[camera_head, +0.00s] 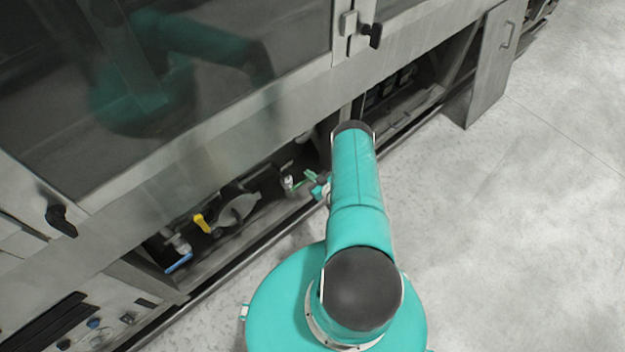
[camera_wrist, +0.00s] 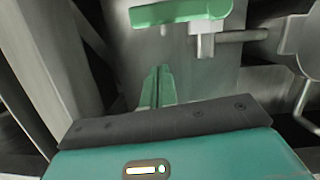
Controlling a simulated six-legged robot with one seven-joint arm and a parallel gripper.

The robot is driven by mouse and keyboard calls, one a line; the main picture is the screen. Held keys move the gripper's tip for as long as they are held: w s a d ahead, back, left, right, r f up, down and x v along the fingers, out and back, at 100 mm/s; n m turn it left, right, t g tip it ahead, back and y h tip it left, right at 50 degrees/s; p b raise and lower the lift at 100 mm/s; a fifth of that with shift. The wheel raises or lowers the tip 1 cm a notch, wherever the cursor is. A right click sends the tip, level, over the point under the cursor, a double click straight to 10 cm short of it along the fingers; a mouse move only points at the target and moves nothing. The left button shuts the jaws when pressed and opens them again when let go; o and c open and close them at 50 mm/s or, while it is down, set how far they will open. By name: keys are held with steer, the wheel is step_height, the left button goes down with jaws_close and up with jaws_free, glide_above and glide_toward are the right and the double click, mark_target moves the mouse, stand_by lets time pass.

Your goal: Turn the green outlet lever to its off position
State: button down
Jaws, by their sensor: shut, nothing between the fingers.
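The green outlet lever (camera_wrist: 180,13) runs across the top of the wrist view, with a grey metal valve stem (camera_wrist: 203,45) below its right end. My gripper (camera_wrist: 158,72) is shut and empty. Its two green fingers stand side by side, with their tips a little below the lever in the picture and a gap showing between. In the head view the green lever (camera_head: 309,175) is small, inside the low opening of the machine just left of my arm. My arm hides most of my gripper there.
A yellow lever (camera_head: 202,223) and a blue lever (camera_head: 179,262) sit on other valves further left in the same opening. A grey pipe (camera_wrist: 245,35) leads right from the valve. An open metal panel (camera_head: 490,65) stands at the upper right. The floor (camera_head: 510,230) on the right is clear.

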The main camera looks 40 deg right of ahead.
steer(key=v, duration=0.9)
steer(key=shift+s+d, duration=0.15)
steer(key=shift+s, duration=0.25)
